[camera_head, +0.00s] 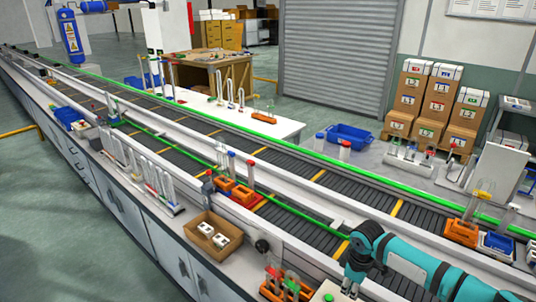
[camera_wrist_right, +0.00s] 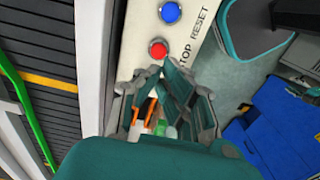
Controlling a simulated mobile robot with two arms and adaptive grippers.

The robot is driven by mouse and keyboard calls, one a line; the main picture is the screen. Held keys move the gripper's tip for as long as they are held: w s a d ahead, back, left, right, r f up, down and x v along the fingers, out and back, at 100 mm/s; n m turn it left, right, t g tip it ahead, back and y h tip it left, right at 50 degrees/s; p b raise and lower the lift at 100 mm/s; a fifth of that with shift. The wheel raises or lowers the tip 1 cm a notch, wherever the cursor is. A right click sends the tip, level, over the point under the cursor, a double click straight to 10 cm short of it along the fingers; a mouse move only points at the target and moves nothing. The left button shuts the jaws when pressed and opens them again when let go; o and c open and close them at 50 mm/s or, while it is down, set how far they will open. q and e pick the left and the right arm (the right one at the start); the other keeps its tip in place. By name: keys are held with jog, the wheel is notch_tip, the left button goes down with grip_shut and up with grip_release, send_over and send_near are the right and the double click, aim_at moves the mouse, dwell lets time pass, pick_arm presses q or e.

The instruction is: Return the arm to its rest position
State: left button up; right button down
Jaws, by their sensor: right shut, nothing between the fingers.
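My right arm (camera_head: 405,258) comes in from the right edge in the head view. Its gripper (camera_head: 352,285) points down near the bottom of the picture, over the near edge of the conveyor, and is partly cut off. In the right wrist view the gripper (camera_wrist_right: 168,98) has its fingers together with nothing held. The fingers lie just below a red STOP button (camera_wrist_right: 158,49) in the picture. A blue RESET button (camera_wrist_right: 170,12) is above that. Whether the fingers touch the panel cannot be told. My left gripper is in neither view.
An orange tube rack (camera_head: 285,288) stands left of the gripper in the head view. A cardboard box (camera_head: 210,236) with white items and orange blocks (camera_head: 232,190) are farther left. The conveyor (camera_head: 300,222) runs behind the gripper. A blue thing (camera_wrist_right: 270,125) lies at right in the wrist view.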

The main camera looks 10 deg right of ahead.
jog(key=s+a+f+t+y, duration=0.1)
jog(key=s+a+f, duration=0.1)
jog(key=s+a, duration=0.6)
jog(key=s+a+f+y, duration=0.1)
jog(key=s+a, duration=0.4)
jog(key=a, duration=0.6)
jog(key=s+d+r+m+t+h, duration=0.1)
jog(key=s+d+r+m, duration=0.25)
jog(key=s, duration=0.35)
jog(key=s+d+r+m+t+h, duration=0.1)
jog(key=s+d+r+m+t, duration=0.1)
jog(key=s+d+r+m, duration=0.3)
jog(key=s+a+f+n+g+b, duration=0.2)
jog(key=f+b, duration=0.5)
jog(key=f, duration=3)
jog(key=s+d+f+b, duration=0.1)
jog(key=s+d+f, duration=0.1)
jog(key=s+f, duration=0.6)
jog(key=s+d+f+g+b, duration=0.1)
jog(key=s+d+f+b, duration=0.1)
jog(key=s+f, duration=0.7)
jog(key=shift+f+n+b, duration=0.3)
jog(key=shift+f+n, duration=0.05)
